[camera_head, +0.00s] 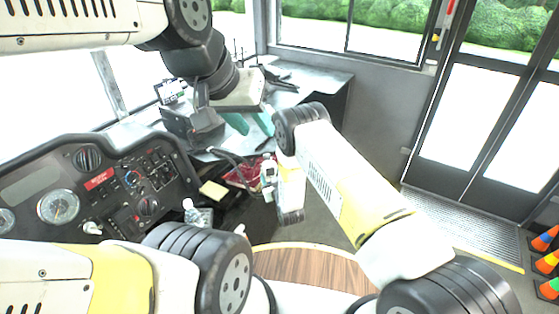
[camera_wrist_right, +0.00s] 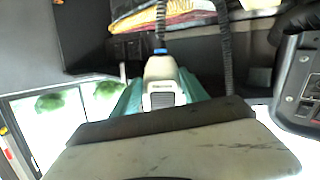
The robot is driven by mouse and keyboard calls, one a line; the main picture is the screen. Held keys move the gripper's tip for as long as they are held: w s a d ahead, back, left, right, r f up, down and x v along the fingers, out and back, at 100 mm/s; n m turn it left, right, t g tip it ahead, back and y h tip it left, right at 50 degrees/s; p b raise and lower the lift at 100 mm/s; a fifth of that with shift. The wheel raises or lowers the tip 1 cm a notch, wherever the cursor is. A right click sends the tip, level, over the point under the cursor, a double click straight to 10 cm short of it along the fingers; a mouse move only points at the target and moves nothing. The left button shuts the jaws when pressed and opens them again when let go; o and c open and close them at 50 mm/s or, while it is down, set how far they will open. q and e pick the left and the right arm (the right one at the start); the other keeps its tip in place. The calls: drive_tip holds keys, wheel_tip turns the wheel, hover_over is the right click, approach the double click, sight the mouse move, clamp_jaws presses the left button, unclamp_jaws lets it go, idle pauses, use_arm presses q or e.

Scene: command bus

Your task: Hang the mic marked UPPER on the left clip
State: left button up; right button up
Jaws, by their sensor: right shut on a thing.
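A pale grey mic (camera_wrist_right: 160,82) with a grille and a blue collar sits between the teal fingers of my right gripper (camera_wrist_right: 158,92). A dark coiled cord leads up from the collar. In the head view, a small pale shape (camera_head: 268,172) beside my right wrist seems to be this mic. My right fingers are mostly hidden there. No UPPER marking is readable. My left gripper (camera_head: 249,123) is empty above the desk, its teal fingers apart and pointing down. I cannot make out the left clip.
A grey box (camera_head: 193,123) stands left of my left gripper. The metal desk (camera_head: 318,80) lies behind. The dashboard (camera_head: 110,185) is at left. A red and yellow item (camera_wrist_right: 180,14) lies near the mic. Cones (camera_head: 546,262) stand at right by the doors.

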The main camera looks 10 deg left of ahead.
drive_tip(key=shift+f, duration=0.15)
drive_tip(key=shift+f, duration=0.3)
drive_tip(key=shift+f, duration=0.3)
idle(0.6)
idle(0.3)
drive_tip(key=o, duration=1.4)
